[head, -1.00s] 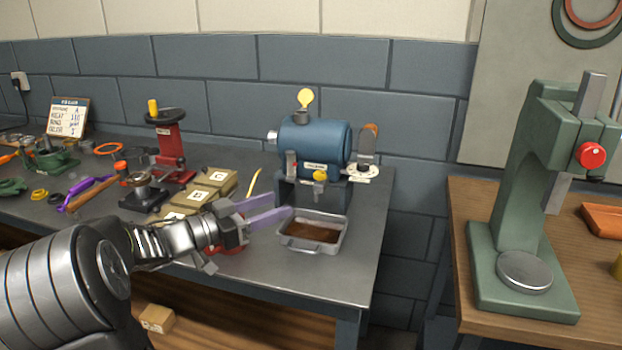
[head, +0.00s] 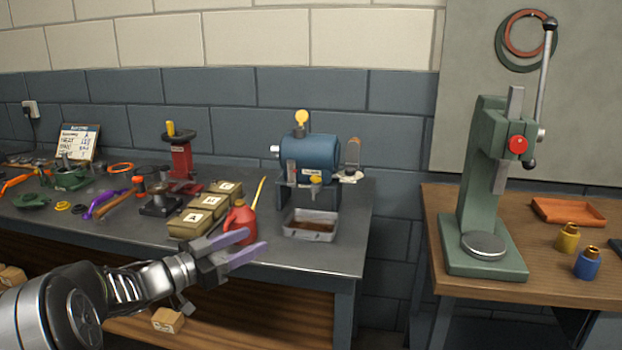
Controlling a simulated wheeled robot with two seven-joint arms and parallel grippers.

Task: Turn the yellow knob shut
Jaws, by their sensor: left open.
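A blue cylindrical casing (head: 310,152) stands on the grey bench. A small yellow knob (head: 315,180) sits on its lower front, above a metal tray (head: 288,230) holding brown liquid. A round yellow piece (head: 301,117) stands upright on top of the casing. My left gripper (head: 255,243) is open and empty, its two purple fingers pointing right. In the picture it lies in front of the red oil can and left of the tray, apart from the knob. My right gripper is not in view.
A red oil can (head: 241,221) with a long yellow spout stands behind my left fingers. Several lidded tan boxes (head: 190,224) and a red stand (head: 181,162) are to the left. A green press (head: 482,200) stands on the wooden table at right.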

